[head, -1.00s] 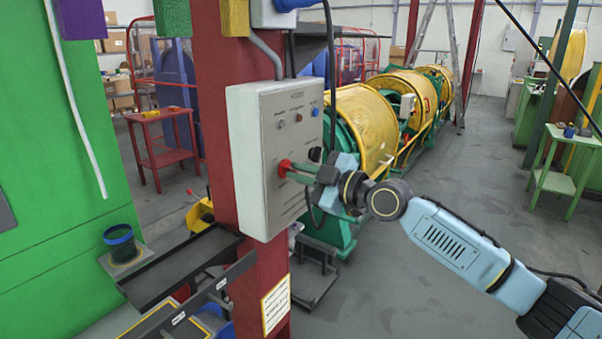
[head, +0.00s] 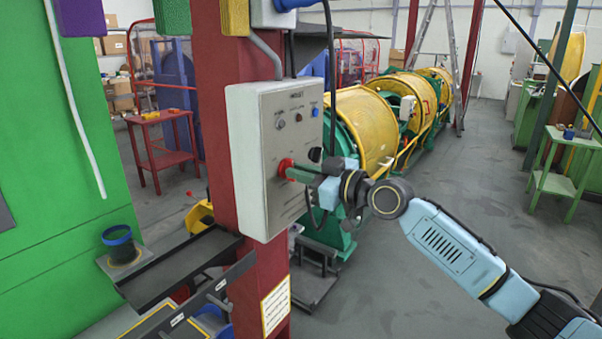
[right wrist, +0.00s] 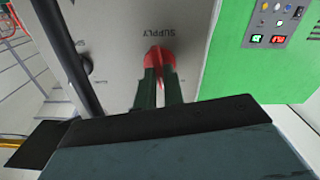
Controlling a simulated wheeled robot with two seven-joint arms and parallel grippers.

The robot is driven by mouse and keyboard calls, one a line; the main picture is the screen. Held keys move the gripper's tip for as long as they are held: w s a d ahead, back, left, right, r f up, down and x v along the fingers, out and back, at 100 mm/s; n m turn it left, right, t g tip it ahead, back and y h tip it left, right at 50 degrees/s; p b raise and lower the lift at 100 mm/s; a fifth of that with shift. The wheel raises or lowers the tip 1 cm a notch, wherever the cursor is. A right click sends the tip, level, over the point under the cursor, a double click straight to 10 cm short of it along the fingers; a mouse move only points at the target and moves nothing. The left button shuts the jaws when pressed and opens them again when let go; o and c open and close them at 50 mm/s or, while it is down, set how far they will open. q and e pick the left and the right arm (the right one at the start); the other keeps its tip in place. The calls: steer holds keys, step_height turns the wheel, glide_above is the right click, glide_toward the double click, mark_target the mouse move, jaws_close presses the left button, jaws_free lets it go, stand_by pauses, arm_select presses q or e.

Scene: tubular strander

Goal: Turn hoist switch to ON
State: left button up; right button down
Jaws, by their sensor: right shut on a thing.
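The hoist control box (head: 265,190) is a light grey panel on a dark red column, marked HOIST at the top. Its red rotary switch (head: 285,168) sits low on the front face. In the right wrist view the red switch (right wrist: 160,58) shows beneath the word SUPPLY. My right gripper (head: 297,173) reaches the box from the right, its green fingers shut on the red switch. The fingers hide part of the knob, and I cannot read its position. My left gripper is not in view.
A black knob (head: 315,154) and small buttons are on the same panel. A dark tray (head: 180,268) juts out below the box at left. A yellow and green strander (head: 365,125) stands behind.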

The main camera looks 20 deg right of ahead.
steer(key=m+p, duration=0.3)
steer(key=m, duration=0.8)
steer(key=shift+w+d+p, duration=0.1)
steer(key=shift+d+p, duration=0.05)
steer(key=shift+p, duration=0.25)
steer(key=shift+m, duration=0.3)
steer(key=c, duration=1.5)
jaws_free()
steer(key=b+v, duration=0.3)
steer(key=v, duration=1)
